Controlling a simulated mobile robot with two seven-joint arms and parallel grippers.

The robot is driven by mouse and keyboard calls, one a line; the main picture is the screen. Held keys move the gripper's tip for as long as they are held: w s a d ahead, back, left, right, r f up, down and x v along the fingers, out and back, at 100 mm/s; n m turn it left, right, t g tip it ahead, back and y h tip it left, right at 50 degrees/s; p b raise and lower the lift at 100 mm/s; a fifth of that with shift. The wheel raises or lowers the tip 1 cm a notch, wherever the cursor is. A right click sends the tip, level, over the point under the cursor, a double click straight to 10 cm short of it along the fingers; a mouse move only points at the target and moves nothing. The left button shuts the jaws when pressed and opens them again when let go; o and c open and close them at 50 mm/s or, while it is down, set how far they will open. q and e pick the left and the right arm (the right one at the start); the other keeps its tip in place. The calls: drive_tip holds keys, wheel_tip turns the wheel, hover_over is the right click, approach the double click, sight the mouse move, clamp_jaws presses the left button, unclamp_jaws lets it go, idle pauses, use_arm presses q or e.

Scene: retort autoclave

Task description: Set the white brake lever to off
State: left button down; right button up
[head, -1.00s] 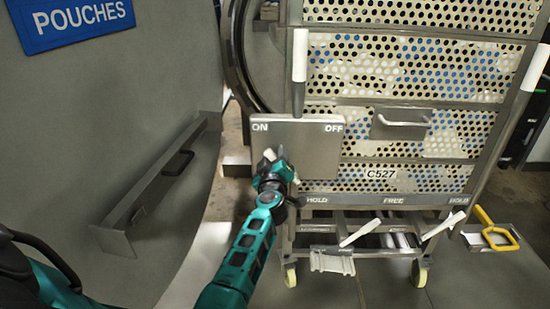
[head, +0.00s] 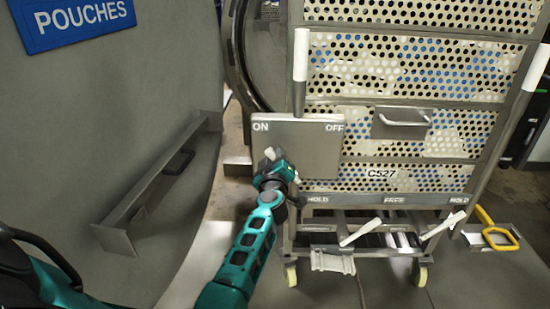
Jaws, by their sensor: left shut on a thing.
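A grey metal plate (head: 312,150) marked ON at its left and OFF at its right is on the front of the perforated trolley (head: 398,183). My left gripper (head: 271,158) is in front of the plate's left part, just below the ON mark. It is shut on a white piece, apparently the white brake lever (head: 269,153), and only a small tip of it shows. The rest of the lever is hidden by the gripper. My right gripper is not in view.
Two other white levers (head: 360,232) (head: 443,226) stick out low on the trolley, under the HOLD and FREE marks. A white-sleeved post (head: 300,55) rises above the plate. A grey panel with a blue POUCHES sign (head: 80,20) fills the left. A yellow handle (head: 497,228) is at right.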

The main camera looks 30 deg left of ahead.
use_arm(q)
drive_tip(key=m+p, duration=0.1)
drive_tip(key=d+r+p, duration=0.1)
drive_tip(key=p, duration=0.1)
drive_tip(key=shift+w+r+m, duration=0.2)
drive_tip(key=shift+w+m, duration=0.1)
drive_tip(key=shift+m, duration=0.1)
drive_tip(key=shift+w+d+m+p, duration=0.2)
drive_tip(key=shift+d+m+p, duration=0.1)
drive_tip(key=shift+m+p, duration=0.25)
drive_tip(key=shift+f, duration=0.1)
drive_tip(key=c, duration=0.9)
unclamp_jaws()
